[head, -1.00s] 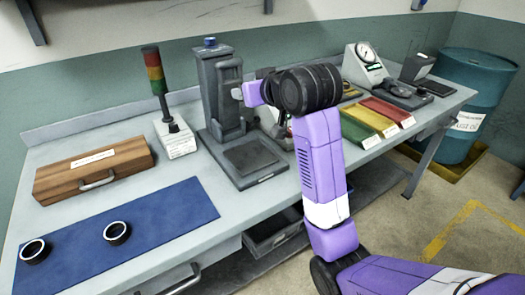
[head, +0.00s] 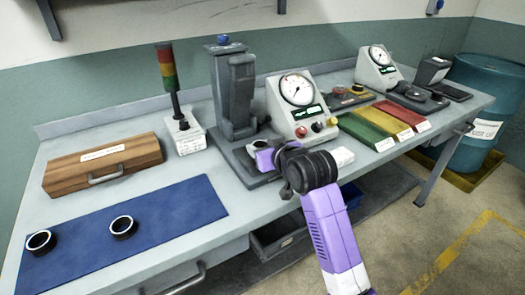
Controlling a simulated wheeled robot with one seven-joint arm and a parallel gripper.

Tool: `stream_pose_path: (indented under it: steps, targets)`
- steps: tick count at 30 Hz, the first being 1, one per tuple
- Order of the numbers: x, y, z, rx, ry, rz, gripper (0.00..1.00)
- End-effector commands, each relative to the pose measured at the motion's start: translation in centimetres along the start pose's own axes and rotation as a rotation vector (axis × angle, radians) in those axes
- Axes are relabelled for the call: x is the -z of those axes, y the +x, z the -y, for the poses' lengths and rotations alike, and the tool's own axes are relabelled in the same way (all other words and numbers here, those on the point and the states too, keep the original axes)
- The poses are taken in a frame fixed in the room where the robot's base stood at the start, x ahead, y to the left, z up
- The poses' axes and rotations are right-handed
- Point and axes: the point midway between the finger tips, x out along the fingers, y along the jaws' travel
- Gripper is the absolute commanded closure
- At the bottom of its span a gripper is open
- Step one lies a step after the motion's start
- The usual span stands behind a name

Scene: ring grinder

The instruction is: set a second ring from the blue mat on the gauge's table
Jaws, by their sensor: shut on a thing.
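Two dark rings with pale inner walls lie apart on the blue mat (head: 165,215): the left ring (head: 41,241) and the right ring (head: 123,226). My gripper (head: 257,149) is low over the front of the dark base of a grey column stand (head: 232,90). It is shut on a small ring, whose pale rim just shows at the purple fingers. My gripper hides most of this ring and much of the base, so I cannot tell whether the ring touches it. A white dial gauge (head: 298,92) stands right behind my gripper; a second dial gauge (head: 379,66) is farther right.
A wooden case (head: 105,163) and a signal tower (head: 172,85) stand left of the column stand. Green (head: 367,130), yellow and red trays lie to the right. A blue drum (head: 480,100) is beyond the bench's right end. The bench between mat and stand is clear.

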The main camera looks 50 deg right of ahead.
Motion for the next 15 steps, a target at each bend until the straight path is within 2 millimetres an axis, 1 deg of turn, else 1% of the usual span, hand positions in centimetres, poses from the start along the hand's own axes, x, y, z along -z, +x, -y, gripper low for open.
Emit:
stream_pose_path:
  steps: [1,3,10,14,15]
  targets:
    - [-0.46,0.17,-0.06,-0.001,0.0,-0.001,0.98]
    - [-0.68,0.27,-0.06,-0.001,0.0,-0.002,0.98]
    - [-0.65,0.28,-0.05,-0.001,0.0,-0.003,0.98]
    - [-0.98,0.4,-0.01,0.0,0.0,-0.001,0.98]
    - [-1.01,0.41,-0.01,0.0,0.0,-0.001,0.49]
